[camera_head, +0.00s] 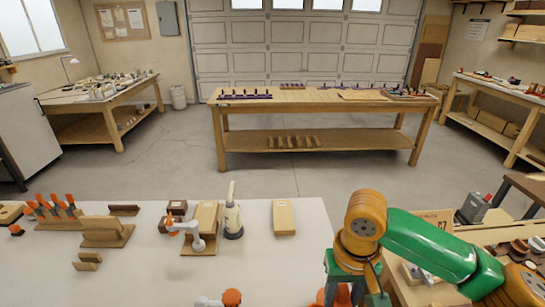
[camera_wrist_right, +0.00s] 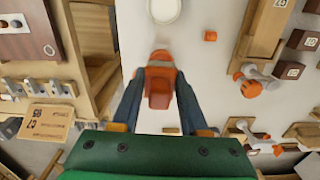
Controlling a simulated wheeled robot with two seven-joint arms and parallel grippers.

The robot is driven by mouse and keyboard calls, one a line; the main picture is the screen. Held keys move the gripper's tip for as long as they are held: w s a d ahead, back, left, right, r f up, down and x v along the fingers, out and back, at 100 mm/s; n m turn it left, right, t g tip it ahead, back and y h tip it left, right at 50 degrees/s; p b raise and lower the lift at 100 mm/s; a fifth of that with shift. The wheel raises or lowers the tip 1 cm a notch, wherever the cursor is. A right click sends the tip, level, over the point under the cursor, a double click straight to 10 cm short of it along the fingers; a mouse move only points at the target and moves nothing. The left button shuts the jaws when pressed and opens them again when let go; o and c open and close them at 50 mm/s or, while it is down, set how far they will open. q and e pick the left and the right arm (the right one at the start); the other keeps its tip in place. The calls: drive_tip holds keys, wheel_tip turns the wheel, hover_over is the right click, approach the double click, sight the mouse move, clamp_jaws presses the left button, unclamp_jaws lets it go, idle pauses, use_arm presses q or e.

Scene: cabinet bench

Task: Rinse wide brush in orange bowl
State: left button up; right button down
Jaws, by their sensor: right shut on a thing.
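My right gripper (camera_head: 352,292) comes down at the bottom of the head view, its tips near or past the lower edge. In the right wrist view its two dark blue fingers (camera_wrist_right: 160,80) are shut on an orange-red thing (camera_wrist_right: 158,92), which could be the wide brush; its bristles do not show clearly. Orange also shows between the fingers in the head view. I cannot make out the orange bowl for certain. A round white thing (camera_wrist_right: 163,10) lies ahead of the fingers in the wrist view. My left gripper is not in view.
The white tabletop (camera_head: 305,235) holds a wooden block (camera_head: 284,217), a white-and-dark bottle-like tool (camera_head: 232,215), and a rack of orange-handled tools (camera_head: 58,212). An orange-topped thing (camera_head: 232,297) is cut off at the bottom edge.

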drive_tip(key=s+d+r, duration=0.2)
drive_tip(key=s+d, duration=0.1)
drive_tip(key=s, duration=0.2)
drive_tip(key=w+a+f+b, duration=0.1)
drive_tip(key=w+f+b, duration=0.2)
drive_tip(key=f, duration=0.4)
drive_tip(key=w+a+f+b, duration=0.1)
drive_tip(key=w+f+b, duration=0.3)
drive_tip(key=f, duration=0.3)
drive_tip(key=w+a+f+b, duration=0.1)
drive_tip(key=w+f+b, duration=0.2)
drive_tip(key=f, duration=0.4)
drive_tip(key=shift+w+a+b, duration=0.25)
drive_tip(key=shift+w+b, duration=0.15)
drive_tip(key=shift+w, duration=0.25)
drive_tip(key=shift+r, duration=0.1)
drive_tip(key=shift+r+p, duration=0.1)
drive_tip(key=shift+p, duration=0.7)
